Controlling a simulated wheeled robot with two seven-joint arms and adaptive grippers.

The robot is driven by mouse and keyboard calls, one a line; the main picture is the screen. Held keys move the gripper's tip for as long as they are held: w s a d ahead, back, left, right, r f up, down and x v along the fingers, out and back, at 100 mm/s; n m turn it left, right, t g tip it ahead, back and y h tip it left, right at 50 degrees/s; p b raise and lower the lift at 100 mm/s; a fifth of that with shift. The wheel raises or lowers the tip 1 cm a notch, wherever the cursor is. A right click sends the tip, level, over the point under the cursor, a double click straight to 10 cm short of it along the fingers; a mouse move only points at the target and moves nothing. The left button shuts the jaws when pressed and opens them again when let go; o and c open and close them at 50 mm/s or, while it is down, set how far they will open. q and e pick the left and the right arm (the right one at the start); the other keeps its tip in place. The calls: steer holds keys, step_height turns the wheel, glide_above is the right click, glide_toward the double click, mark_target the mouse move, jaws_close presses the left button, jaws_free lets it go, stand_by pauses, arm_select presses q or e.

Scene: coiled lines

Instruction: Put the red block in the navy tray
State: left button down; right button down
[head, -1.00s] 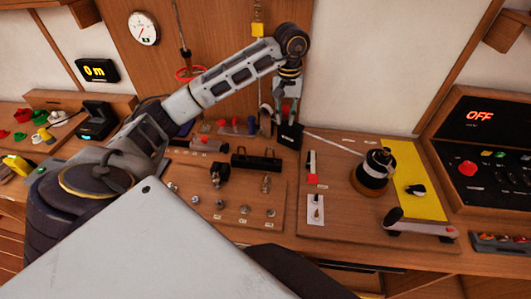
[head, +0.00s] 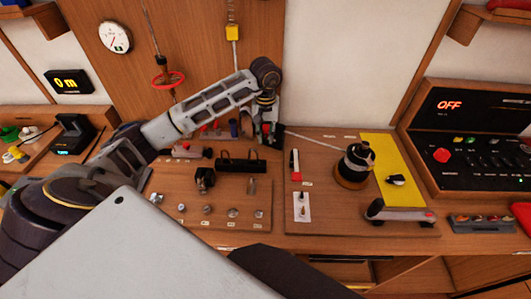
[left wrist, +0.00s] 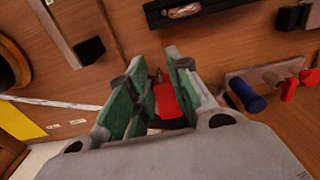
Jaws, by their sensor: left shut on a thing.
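My left gripper (head: 266,128) is over the back of the wooden counter, pointing down. In the left wrist view its green-padded fingers (left wrist: 155,100) are shut on the red block (left wrist: 167,100), with the block between the pads. A dark piece shows just below the block; I cannot tell whether it touches it. The block's lower part and what it rests on are hidden. I cannot make out a clearly navy tray in either view. My right gripper is not in view.
A pale line runs from near the gripper to a black winch drum (head: 355,166). A black rack (head: 241,165), a yellow panel (head: 384,160) and a grey tray of small coloured pieces (head: 482,223) stand nearby.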

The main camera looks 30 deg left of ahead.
mark_target(266, 137)
arm_select(q)
step_height(266, 137, down, 4)
steer(key=shift+f+p, duration=0.25)
steer(key=shift+p, duration=0.05)
steer(key=shift+f, duration=0.9)
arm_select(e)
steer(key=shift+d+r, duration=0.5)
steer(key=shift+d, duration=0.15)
arm_select(q)
steer(key=shift+f+p, duration=0.4)
steer(key=shift+f, duration=1.5)
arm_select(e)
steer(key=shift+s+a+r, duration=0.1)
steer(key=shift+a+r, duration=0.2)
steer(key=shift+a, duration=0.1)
arm_select(q)
steer(key=shift+f, duration=0.2)
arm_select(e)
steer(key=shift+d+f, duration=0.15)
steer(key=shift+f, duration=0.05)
arm_select(q)
steer(key=c, duration=1.3)
jaws_free()
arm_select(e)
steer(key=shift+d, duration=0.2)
arm_select(q)
steer(key=shift+r, duration=0.25)
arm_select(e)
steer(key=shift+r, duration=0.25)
